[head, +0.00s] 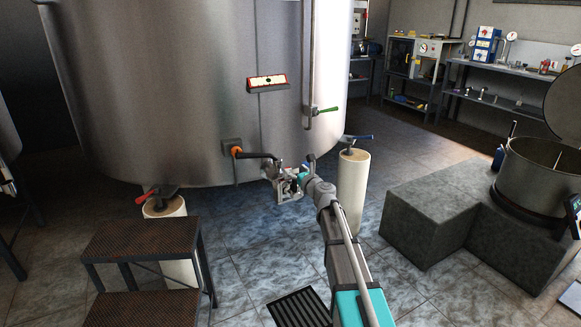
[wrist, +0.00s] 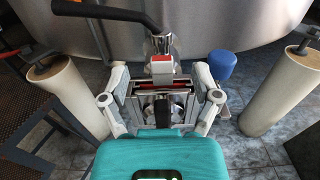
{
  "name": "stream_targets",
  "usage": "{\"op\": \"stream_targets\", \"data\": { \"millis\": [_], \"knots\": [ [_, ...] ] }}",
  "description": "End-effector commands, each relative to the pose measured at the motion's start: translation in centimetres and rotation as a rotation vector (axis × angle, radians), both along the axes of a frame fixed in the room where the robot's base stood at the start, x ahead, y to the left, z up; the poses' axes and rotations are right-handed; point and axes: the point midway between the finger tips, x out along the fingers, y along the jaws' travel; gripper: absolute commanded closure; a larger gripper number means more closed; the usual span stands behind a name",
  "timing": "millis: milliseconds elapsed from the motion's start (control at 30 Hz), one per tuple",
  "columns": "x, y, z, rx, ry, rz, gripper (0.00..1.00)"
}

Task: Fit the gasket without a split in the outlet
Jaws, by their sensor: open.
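The outlet fitting (wrist: 162,48) is a metal valve piece low on the front of the steel tank (head: 180,90). In the wrist view its end lies straight ahead of my gripper (wrist: 160,92). My gripper is open, with one pale finger on each side of the metal block; I cannot tell whether they touch it. A thin red strip (wrist: 160,86) crosses the block between the fingers. I cannot tell whether it is a gasket. No loose gasket or split can be made out. In the head view my gripper (head: 289,184) largely hides the outlet.
A black handle (wrist: 108,12) crosses above the outlet. Pale tank legs (head: 353,182) stand on both sides. A blue round knob (wrist: 222,67) is close on the right. Steps (head: 140,240) stand at left, a stone block (head: 425,215) at right.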

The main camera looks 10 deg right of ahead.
Motion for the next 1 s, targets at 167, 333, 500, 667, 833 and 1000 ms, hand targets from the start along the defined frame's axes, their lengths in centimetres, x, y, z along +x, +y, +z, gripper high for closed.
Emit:
{"op": "stream_targets", "data": {
  "millis": [167,333,500,667,833,1000],
  "knots": [
    [-3.0,-0.9,0.0,0.000,0.000,-0.001,0.20],
    [-4.6,-1.4,0.0,0.000,0.000,0.000,0.20],
    [-5.2,-1.7,0.0,0.000,0.000,0.000,0.20],
    [-5.2,-1.7,0.0,0.000,0.000,0.000,0.20],
    [-5.2,-1.7,0.0,0.000,0.000,0.000,0.20],
    [-5.2,-1.7,0.0,0.000,0.000,0.000,0.20]
  ]
}}
